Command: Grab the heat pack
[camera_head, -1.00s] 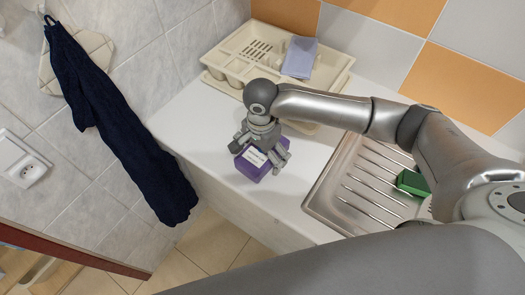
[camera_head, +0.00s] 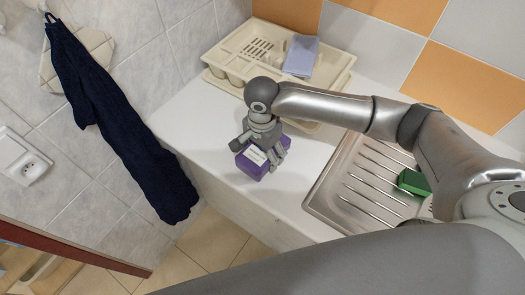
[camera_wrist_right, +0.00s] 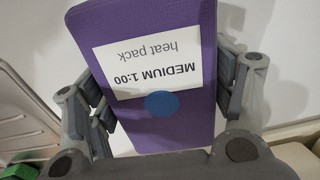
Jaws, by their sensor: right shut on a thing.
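The heat pack (camera_head: 251,166) is a purple box-like pack with a white label, on or just above the white counter. In the right wrist view the heat pack (camera_wrist_right: 205,95) fills the middle. Its label reads "MEDIUM 1:00 heat pack" upside down, with a blue dot beside it. My right gripper (camera_head: 260,148) is over the pack, its fingers on both sides; in the right wrist view the gripper (camera_wrist_right: 165,98) is shut on it. I cannot tell whether the pack touches the counter. My left gripper is not in view.
A beige dish rack (camera_head: 235,68) with a blue-grey cloth (camera_head: 300,57) stands behind the gripper. A steel drainboard (camera_head: 345,190) with a green sponge (camera_head: 413,183) is at right. A dark towel (camera_head: 115,125) hangs at left. The counter (camera_head: 195,125) is clear left of the pack.

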